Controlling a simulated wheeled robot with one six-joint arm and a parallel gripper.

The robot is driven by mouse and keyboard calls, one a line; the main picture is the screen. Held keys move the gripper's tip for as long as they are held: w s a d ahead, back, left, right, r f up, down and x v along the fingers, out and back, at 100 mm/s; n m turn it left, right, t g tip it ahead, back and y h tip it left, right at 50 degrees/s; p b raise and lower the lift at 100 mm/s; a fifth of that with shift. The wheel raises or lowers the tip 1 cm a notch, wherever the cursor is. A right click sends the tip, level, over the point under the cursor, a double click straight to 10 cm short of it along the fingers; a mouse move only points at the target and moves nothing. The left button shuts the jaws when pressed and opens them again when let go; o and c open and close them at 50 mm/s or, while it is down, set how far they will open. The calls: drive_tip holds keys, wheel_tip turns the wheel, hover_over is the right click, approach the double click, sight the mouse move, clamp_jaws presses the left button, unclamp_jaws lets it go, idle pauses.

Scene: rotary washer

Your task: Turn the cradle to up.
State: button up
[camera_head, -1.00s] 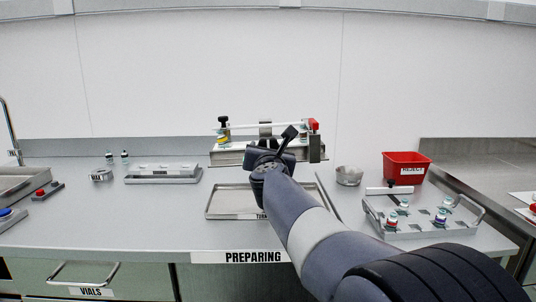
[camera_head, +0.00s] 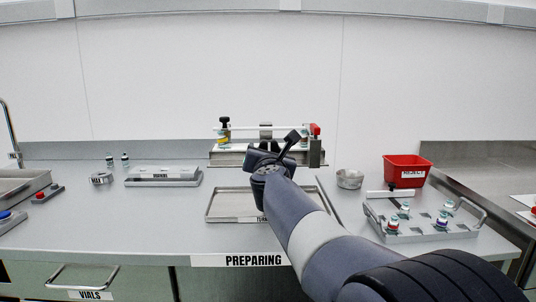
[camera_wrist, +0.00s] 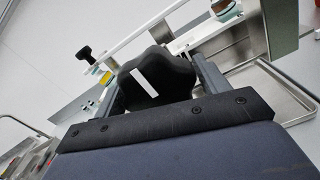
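The cradle (camera_head: 265,128) is a long white bar with plates, held in a metal frame at the back centre. A black knob sits on its left end and a red part on its right end. Vials show at both ends. In the wrist view the cradle's white bar (camera_wrist: 150,35) runs slantwise. A black rounded knob (camera_wrist: 150,82) with a white line mark sits between the two fingers of my gripper (camera_wrist: 158,85), which appear to touch its sides. The mark is tilted in that view. In the head view my gripper (camera_head: 268,155) hides the knob.
A metal tray (camera_head: 225,215) lies below the cradle. A rack with handles (camera_head: 420,237) holding several vials, a red reject bin (camera_head: 406,165) and a steel bowl (camera_head: 349,179) stand at right. A manual tray (camera_head: 163,182) stands left.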

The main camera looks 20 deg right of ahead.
drive_tip(key=shift+o, duration=0.9)
drive_tip(key=shift+s+r, duration=0.1)
drive_tip(key=shift+s, duration=0.05)
drive_tip(key=v, duration=1)
drive_tip(key=shift+s, duration=0.3)
drive_tip(key=shift+w, duration=0.15)
